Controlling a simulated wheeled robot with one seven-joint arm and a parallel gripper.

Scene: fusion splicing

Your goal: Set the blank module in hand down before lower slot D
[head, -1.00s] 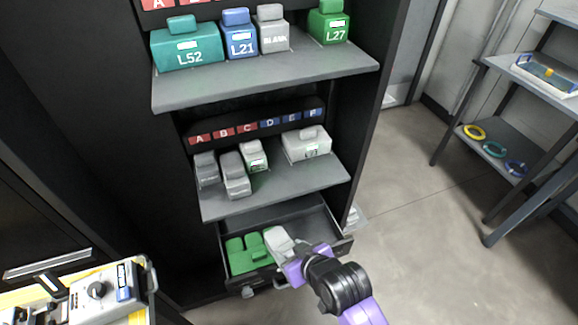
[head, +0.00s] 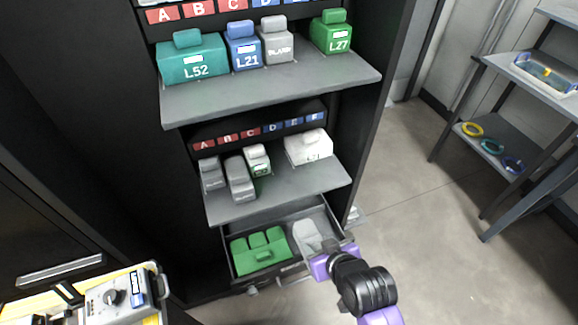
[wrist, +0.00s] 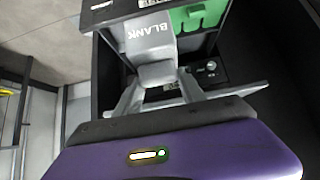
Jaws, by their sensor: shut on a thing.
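The blank module (head: 307,237), light grey, is at the right part of the open drawer, right of the green modules. My gripper (head: 318,264) is shut on its near end. In the wrist view the module (wrist: 150,42) reads "BLANK", with its narrow grip between my fingers (wrist: 155,95). Whether its underside touches the drawer floor is hidden. The blue D label (head: 272,127) is on the lower label strip, above and behind the lower shelf (head: 290,182). The shelf before D looks bare, between a small white-and-green module (head: 257,160) and a wide white module (head: 308,147).
Two grey modules (head: 240,178) stand at the lower shelf's left. Green modules (head: 258,250) fill the drawer's left. The upper shelf (head: 270,91) overhangs with several modules. A yellow-topped bench (head: 150,290) is at lower left; open floor (head: 420,190) lies right.

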